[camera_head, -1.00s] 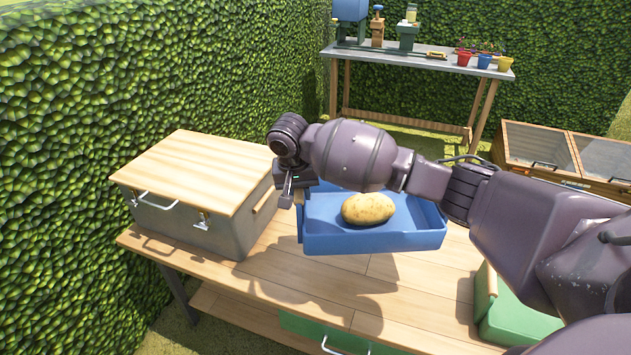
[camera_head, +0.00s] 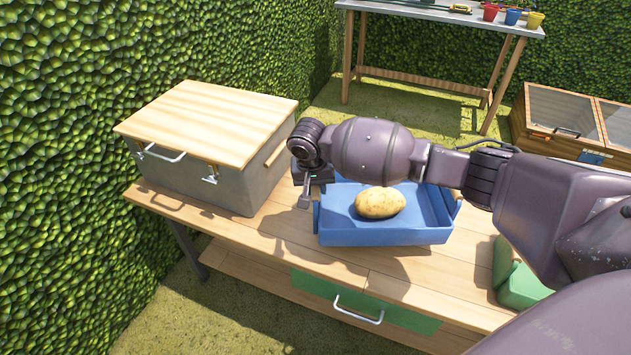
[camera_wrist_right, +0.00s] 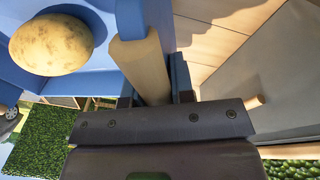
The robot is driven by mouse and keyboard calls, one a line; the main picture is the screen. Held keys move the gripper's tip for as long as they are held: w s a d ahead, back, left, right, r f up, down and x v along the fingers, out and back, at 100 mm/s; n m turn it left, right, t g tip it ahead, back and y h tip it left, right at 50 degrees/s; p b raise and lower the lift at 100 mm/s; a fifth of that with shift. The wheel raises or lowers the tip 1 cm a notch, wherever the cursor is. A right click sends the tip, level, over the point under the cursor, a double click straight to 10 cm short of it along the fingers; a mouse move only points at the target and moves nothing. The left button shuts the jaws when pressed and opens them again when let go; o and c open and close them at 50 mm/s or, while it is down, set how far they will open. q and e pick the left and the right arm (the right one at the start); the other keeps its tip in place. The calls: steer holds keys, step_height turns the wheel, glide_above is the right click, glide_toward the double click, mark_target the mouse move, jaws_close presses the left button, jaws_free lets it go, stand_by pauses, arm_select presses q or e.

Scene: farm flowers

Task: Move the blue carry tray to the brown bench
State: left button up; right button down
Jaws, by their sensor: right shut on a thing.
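The blue carry tray (camera_head: 385,235) is over the wooden bench (camera_head: 262,240), right of the grey box. Its underside is close to the bench top, with a shadow just below; I cannot tell whether it touches. The tray looks about level and carries a potato (camera_head: 380,202). My right gripper (camera_head: 306,192) is at the tray's left end. In the right wrist view it is shut on the tray's round wooden handle (camera_wrist_right: 140,65), with the tray wall and potato (camera_wrist_right: 50,44) to the left. My left gripper is out of view.
A grey box (camera_head: 195,180) with a wooden lid stands on the bench's left. A green container (camera_head: 520,285) is at the right, partly behind my arm. The bench has a green drawer (camera_head: 315,287). A metal-topped table (camera_head: 440,12) and glazed boxes (camera_head: 562,112) stand behind.

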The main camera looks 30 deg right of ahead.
step_height(320, 180, down, 5)
steer(key=shift+f+b, duration=0.15)
steer(key=shift+b, duration=0.65)
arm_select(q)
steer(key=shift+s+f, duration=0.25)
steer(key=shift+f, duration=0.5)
arm_select(e)
steer(key=c, duration=1.1)
jaws_free()
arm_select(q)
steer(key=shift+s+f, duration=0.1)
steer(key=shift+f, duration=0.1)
arm_select(e)
steer(key=shift+o, duration=0.6)
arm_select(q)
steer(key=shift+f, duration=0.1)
